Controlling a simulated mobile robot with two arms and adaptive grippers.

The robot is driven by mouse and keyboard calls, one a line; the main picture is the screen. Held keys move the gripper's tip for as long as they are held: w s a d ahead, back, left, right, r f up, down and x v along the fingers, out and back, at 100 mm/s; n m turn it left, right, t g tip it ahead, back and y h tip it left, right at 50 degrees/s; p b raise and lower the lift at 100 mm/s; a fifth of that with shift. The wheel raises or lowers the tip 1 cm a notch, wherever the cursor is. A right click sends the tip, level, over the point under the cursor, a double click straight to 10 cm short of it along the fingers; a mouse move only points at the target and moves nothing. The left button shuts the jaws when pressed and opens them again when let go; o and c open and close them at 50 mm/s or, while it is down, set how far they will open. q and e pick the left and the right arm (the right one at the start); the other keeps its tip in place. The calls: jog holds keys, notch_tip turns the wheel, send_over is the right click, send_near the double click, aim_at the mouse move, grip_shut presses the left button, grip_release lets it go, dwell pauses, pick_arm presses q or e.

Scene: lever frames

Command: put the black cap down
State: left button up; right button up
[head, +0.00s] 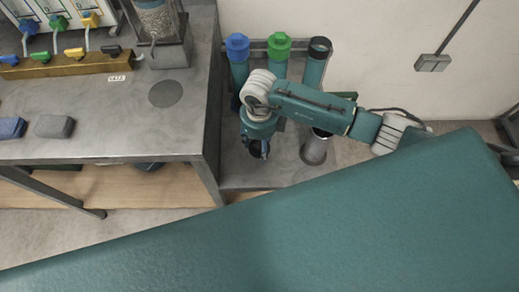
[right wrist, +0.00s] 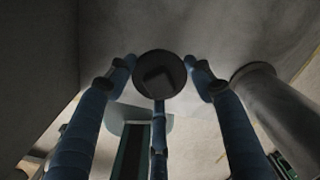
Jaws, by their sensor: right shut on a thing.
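The black cap (right wrist: 160,72) is a round dark disc with a raised block in its middle, seen between my right gripper's blue fingers in the right wrist view. My right gripper (head: 258,150) is shut on it and points down over the low grey surface, between the bench and a metal cylinder. In the head view the cap is mostly hidden by the fingers. I cannot tell whether it touches the surface below. My left gripper is not in view.
A grey metal cylinder (head: 314,151) stands just right of my right gripper. Behind are tubes with a blue cap (head: 237,42) and a green cap (head: 279,42), and a dark-topped tube (head: 319,48). The grey bench (head: 120,130) edge is close on the left.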

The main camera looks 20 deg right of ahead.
aim_at(260, 151)
notch_tip(260, 151, down, 4)
jog(key=shift+f, duration=0.25)
jog(key=shift+f, duration=0.25)
jog(key=o, duration=1.1)
jog(key=shift+r, duration=0.1)
jog(key=shift+r, duration=0.1)
